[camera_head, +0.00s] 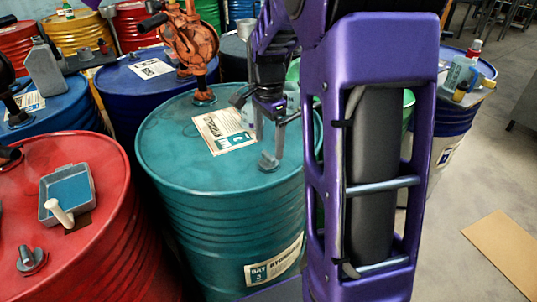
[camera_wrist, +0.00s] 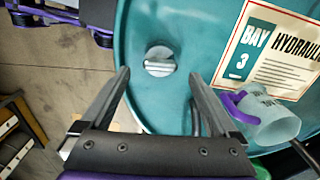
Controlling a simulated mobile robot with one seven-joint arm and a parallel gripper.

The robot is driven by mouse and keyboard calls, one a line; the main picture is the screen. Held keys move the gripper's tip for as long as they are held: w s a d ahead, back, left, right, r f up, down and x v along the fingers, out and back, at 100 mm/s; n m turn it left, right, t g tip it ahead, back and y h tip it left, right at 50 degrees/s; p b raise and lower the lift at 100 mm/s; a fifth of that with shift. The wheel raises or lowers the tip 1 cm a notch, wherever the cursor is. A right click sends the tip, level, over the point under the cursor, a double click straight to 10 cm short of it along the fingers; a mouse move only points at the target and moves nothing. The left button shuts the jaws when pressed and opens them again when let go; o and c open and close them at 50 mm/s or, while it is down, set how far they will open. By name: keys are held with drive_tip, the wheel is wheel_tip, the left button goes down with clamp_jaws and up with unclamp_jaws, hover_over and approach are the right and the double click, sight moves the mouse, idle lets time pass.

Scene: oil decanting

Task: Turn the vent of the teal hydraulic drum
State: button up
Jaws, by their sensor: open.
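The teal hydraulic drum (camera_head: 175,145) stands in the middle of the head view, and its top also fills much of the wrist view (camera_wrist: 200,30). Its vent, a small grey cap with a raised bar (camera_head: 268,161), is on the near right part of the top. In the wrist view the vent (camera_wrist: 159,63) shows clearly in a round seat, with the bar roughly level across the picture. My gripper (camera_wrist: 160,76) is open and empty, its fingertips on either side of the vent in that picture. In the head view my gripper (camera_head: 268,130) points down above the vent, apparently apart from it.
An orange pump (camera_head: 190,40) rises at the teal drum's far edge. A jug with a purple handle (camera_wrist: 272,120) is right of my gripper in the wrist view. A red drum (camera_head: 105,165) holding a grey tray (camera_head: 85,178) stands left. Open floor (camera_head: 455,200) lies right.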

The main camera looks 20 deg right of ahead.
sight(268, 154)
drive_tip(key=shift+f, duration=1.9)
drive_tip(key=c, duration=1.4)
